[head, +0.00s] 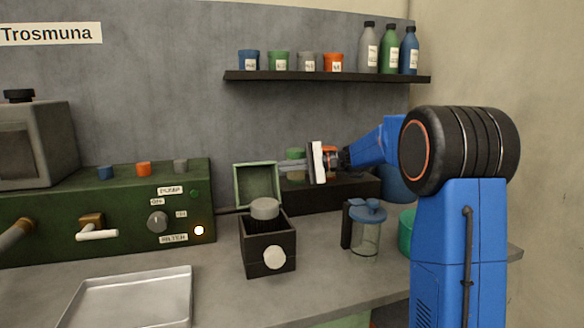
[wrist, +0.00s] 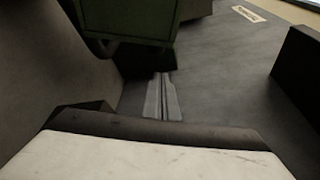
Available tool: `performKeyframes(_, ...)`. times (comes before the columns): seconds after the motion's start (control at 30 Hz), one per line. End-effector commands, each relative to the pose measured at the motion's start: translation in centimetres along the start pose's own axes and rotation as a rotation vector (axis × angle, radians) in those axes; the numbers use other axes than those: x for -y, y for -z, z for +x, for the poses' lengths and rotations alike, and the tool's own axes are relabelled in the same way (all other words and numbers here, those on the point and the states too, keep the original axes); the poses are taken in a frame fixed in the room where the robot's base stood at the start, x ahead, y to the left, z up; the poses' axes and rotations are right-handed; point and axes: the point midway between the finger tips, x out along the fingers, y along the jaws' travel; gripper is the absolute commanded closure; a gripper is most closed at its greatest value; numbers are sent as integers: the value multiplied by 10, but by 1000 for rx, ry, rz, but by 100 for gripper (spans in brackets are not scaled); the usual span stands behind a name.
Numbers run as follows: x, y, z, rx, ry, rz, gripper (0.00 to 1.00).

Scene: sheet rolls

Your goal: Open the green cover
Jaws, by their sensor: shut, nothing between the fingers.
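The green cover (head: 257,185) stands raised at the back of a small black box (head: 257,262), its framed inner face toward the head camera. The box is open at the top, and a grey round cap (head: 265,208) shows above a dark ribbed part inside it. My gripper (head: 281,167) reaches in from the right. Its grey fingers are shut and empty, with the tips by the cover's upper right edge; I cannot tell whether they touch. In the wrist view the closed fingers (wrist: 162,97) show below a green panel, which I cannot surely identify.
A glass jar with a blue lid (head: 366,235) stands right of the box. A green machine (head: 60,225) with knobs and a lit lamp is at left, and a metal tray (head: 135,300) lies in front. A shelf (head: 330,76) with pots and bottles hangs above.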

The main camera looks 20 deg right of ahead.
Motion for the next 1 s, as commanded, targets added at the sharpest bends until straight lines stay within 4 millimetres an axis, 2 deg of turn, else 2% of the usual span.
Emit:
performKeyframes(0.03,0,-1,9,2,-1,0,100)
performKeyframes(0.2,1,-24,-4,-1,0,-1,100)
performKeyframes(0.33,0,-33,-7,-1,0,1,100)
performKeyframes(0.83,0,-38,-9,-1,1,-2,100)
performKeyframes(1.0,4,-46,-12,-1,20,-58,100)
